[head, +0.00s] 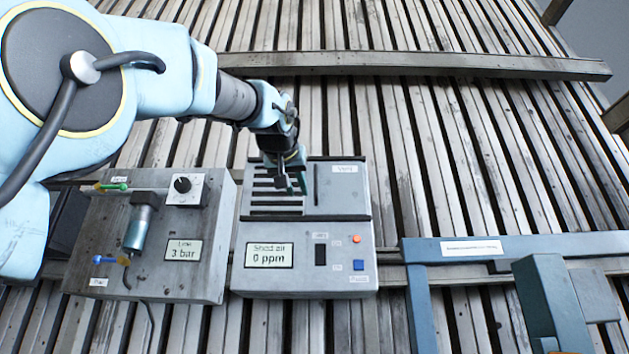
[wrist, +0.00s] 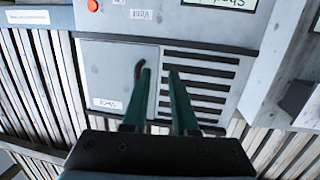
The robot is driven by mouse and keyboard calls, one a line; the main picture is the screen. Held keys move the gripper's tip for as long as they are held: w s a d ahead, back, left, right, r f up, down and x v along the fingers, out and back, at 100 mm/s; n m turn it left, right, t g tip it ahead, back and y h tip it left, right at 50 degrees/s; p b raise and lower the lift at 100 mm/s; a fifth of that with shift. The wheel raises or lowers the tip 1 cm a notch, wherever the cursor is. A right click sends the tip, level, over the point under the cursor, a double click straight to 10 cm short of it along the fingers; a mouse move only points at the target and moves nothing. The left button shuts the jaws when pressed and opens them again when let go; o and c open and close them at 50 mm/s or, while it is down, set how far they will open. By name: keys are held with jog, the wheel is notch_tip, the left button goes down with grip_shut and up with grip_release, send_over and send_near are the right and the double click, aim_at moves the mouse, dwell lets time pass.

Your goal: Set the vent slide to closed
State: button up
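The vent slide is a grey plate (head: 340,195) on the upper right of the grey housing in the head view, with a small label. In the wrist view the plate (wrist: 105,75) lies on the left, with a dark upright grip (wrist: 138,70) near its inner edge. The dark vent slots (head: 270,195) beside it are uncovered; they also show in the wrist view (wrist: 205,85). My gripper (head: 290,188) is over the slots, near the plate's edge. In the wrist view its two green fingers (wrist: 159,75) are apart with nothing visible between them. The left fingertip overlaps the grip in the picture; contact is unclear.
The housing's lower face has a display (head: 269,255) reading 0 ppm, a dark switch (head: 320,255), a red button (head: 357,239) and a blue button (head: 358,265). A valve box (head: 150,240) stands close on the left. A blue frame (head: 480,248) stands on the right.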

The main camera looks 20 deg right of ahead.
jog(key=h, duration=0.2)
send_near(316, 172)
jog(key=shift+t, duration=0.3)
jog(key=p+x, duration=0.6)
jog(key=x, duration=0.3)
jog(key=shift+d+p, duration=0.1)
jog(key=shift+p, duration=0.2)
jog(key=shift+p+x, duration=0.35)
jog(key=shift+x, duration=0.4)
jog(key=shift+f, duration=0.15)
grip_shut()
